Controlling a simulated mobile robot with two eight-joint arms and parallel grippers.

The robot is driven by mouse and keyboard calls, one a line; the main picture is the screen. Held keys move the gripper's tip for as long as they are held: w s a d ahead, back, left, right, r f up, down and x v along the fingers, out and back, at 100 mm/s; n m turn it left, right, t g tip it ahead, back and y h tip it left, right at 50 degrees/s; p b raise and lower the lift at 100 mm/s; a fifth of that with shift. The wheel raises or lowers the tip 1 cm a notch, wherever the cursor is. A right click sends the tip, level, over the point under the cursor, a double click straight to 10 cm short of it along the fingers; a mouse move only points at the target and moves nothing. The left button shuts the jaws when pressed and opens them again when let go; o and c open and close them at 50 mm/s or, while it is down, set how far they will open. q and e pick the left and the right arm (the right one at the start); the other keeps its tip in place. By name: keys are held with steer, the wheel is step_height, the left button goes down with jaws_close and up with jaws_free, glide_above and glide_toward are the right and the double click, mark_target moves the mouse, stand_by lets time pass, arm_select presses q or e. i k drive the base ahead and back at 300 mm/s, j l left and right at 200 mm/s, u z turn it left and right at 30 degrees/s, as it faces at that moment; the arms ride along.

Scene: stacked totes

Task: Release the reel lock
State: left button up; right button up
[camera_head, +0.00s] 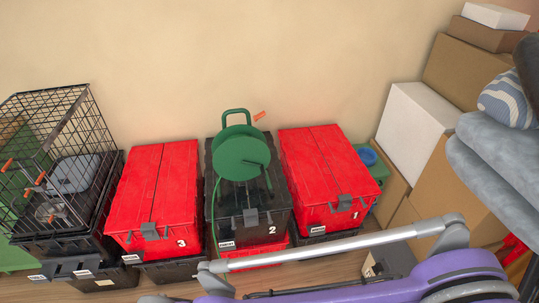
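A green reel (241,150) stands on the black tote numbered 2 (265,217), near the back wall. It has a green loop handle (236,112) on top and dark legs. A small orange piece (259,116) shows at the reel's upper right; I cannot tell for sure whether it is the lock. A green hose or cord (215,208) hangs down the left side. Neither of my grippers shows in the head view.
Red-lidded totes numbered 3 (127,207) and 1 (312,190) flank the reel's tote. A wire cage (100,140) stands at left, cardboard boxes (440,190) at right. A purple object with a silver bar (330,249) crosses the lower right foreground.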

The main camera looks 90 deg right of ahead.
mark_target(256, 117)
steer(key=z, duration=2.75)
steer(key=l+u, duration=0.2)
steer(key=l, duration=0.8)
steer(key=i, duration=1.2)
